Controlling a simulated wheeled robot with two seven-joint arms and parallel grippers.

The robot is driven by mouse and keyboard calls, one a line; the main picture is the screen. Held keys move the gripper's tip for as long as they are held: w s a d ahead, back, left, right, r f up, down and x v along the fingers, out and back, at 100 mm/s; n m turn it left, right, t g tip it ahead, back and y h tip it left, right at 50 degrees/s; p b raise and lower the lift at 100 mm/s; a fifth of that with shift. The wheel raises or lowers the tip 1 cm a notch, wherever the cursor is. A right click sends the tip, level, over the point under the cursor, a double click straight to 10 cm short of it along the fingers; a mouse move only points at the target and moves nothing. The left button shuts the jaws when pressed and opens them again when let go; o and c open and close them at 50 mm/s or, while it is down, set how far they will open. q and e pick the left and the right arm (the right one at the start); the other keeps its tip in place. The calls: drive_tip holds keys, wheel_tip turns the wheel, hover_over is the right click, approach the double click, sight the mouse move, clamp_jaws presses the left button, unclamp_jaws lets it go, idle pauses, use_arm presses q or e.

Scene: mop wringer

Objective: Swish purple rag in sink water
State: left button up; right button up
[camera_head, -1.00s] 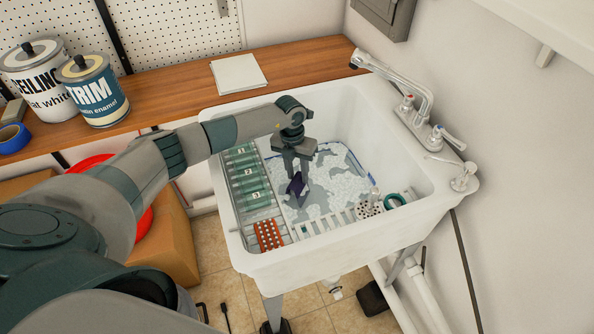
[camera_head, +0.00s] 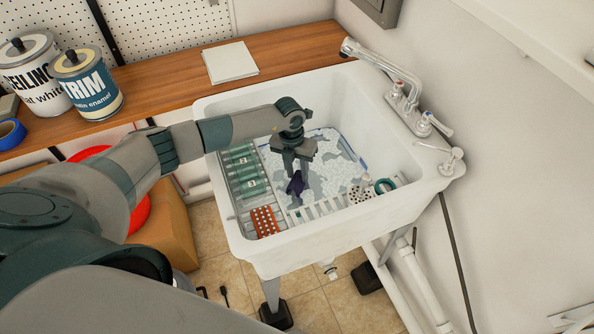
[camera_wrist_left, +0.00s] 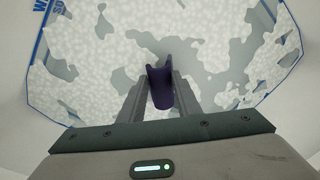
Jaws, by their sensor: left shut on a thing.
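My left gripper (camera_head: 294,168) reaches down into the white utility sink (camera_head: 243,249). It is shut on the dark purple rag (camera_head: 296,184), which hangs from the fingertips. The rag also shows in the left wrist view (camera_wrist_left: 161,88), folded between the two fingers (camera_wrist_left: 160,95). Below it is the sink water (camera_wrist_left: 105,55), covered with patchy whitish foam inside a blue outline. Whether the rag's lower end touches the water I cannot tell. My right gripper is in neither view.
Along the sink's left side is a rack with numbered green slots (camera_head: 246,171) and a red dotted block (camera_head: 265,221). A white slatted piece (camera_head: 318,208) and a green ring (camera_head: 384,186) sit at the front. The faucet (camera_head: 385,65) overhangs the back right.

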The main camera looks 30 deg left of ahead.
use_arm(q)
drive_tip(key=w+a+b, duration=0.4)
drive_tip(key=shift+a, duration=0.25)
idle(0.4)
drive_tip(key=shift+s+d+p, duration=0.9)
drive_tip(key=shift+s+d, duration=0.15)
drive_tip(key=shift+d, duration=0.1)
